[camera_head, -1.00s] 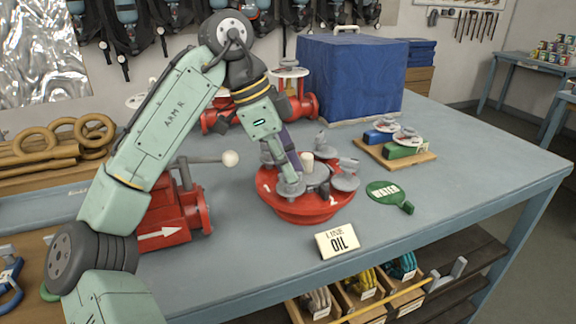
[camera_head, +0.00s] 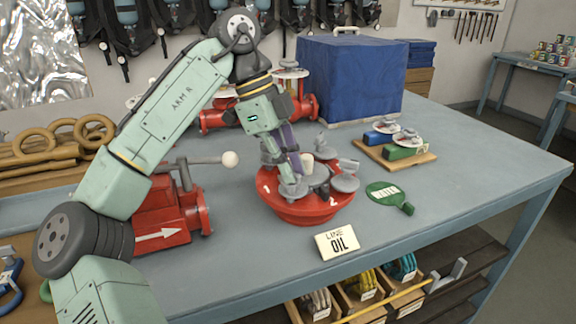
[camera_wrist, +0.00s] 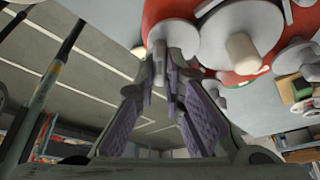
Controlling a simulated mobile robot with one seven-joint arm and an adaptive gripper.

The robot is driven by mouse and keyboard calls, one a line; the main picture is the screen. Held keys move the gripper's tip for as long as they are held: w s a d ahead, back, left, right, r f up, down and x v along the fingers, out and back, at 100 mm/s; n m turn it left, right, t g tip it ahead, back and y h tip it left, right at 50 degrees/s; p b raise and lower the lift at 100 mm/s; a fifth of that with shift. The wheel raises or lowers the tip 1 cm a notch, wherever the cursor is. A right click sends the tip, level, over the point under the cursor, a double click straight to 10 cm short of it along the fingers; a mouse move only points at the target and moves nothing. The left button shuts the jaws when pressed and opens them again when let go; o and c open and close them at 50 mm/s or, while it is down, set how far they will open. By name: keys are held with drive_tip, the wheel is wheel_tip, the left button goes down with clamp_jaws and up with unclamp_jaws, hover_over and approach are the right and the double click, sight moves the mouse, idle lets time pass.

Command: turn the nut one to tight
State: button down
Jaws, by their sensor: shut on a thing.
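A round red flange (camera_head: 303,215) sits on the blue-grey bench, with several grey round-based nuts and a pale central post (camera_head: 306,165) on top. My gripper (camera_head: 292,178) points down at the front-left nut (camera_head: 293,190), which I take to be nut one. Its purple-padded fingers are shut on the raised part of that nut, and they hide most of it. In the wrist view my gripper (camera_wrist: 172,68) reaches up to the grey base of the nut (camera_wrist: 174,36), against the red flange. The painted numbers are too small to read surely.
A red valve body (camera_head: 172,212) with a white-knobbed lever stands left of the flange. A line oil sign (camera_head: 338,242) is in front, and a green water tag (camera_head: 386,194) to the right. A blue covered box (camera_head: 350,80) stands behind.

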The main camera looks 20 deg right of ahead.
drive_tip(key=c, duration=1.7)
unclamp_jaws()
drive_tip(key=v, duration=1.2)
